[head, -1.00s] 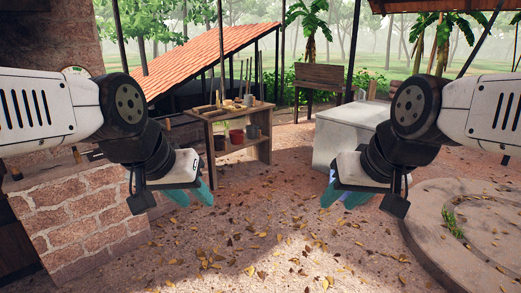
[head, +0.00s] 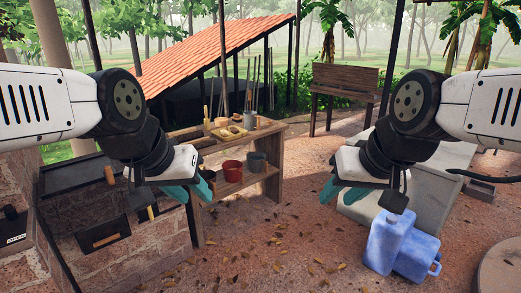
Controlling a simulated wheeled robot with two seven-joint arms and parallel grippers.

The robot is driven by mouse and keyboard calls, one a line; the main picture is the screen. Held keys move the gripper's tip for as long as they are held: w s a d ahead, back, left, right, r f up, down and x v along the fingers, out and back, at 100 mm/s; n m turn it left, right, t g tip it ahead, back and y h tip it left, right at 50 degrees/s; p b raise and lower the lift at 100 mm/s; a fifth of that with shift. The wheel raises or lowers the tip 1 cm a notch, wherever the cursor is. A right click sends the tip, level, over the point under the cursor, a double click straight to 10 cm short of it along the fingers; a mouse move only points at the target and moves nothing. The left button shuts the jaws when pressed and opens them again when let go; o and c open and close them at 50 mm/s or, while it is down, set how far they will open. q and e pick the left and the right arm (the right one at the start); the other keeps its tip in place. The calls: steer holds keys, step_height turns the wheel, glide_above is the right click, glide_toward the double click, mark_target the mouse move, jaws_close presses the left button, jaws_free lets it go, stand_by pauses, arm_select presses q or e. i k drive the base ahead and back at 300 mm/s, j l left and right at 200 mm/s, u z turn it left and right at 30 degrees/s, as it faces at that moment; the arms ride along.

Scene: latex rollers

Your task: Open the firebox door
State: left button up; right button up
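A dark metal door (head: 92,232) with a horizontal wooden handle (head: 106,240) sits in the front of the brick stove at lower left; it looks closed. A second dark fitting (head: 12,226) with a small label is in the brickwork at the left edge, partly cut off; I cannot tell whether it is also a door. My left gripper (head: 196,191) is open and empty, in the air to the right of and above the wooden-handled door, not touching it. My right gripper (head: 343,192) is open and empty, in the air far to the right.
The brick stove (head: 150,255) has a dark top (head: 72,176). A wooden table (head: 270,130) with tools and pots stands behind my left gripper. The leaf-strewn ground (head: 270,250) between is open.

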mark_target(59, 178)
steer(key=i+l+u, duration=0.2)
steer(key=i, duration=0.35)
steer(key=i+l+u, duration=0.2)
steer(key=i, duration=0.35)
steer(key=j+u, duration=0.1)
steer(key=u, duration=1.3)
steer(key=i+j+u, duration=0.1)
steer(key=i+j, duration=0.2)
steer(key=i, duration=0.15)
steer(key=i+j, duration=0.3)
steer(key=i, duration=0.15)
steer(key=u, duration=0.05)
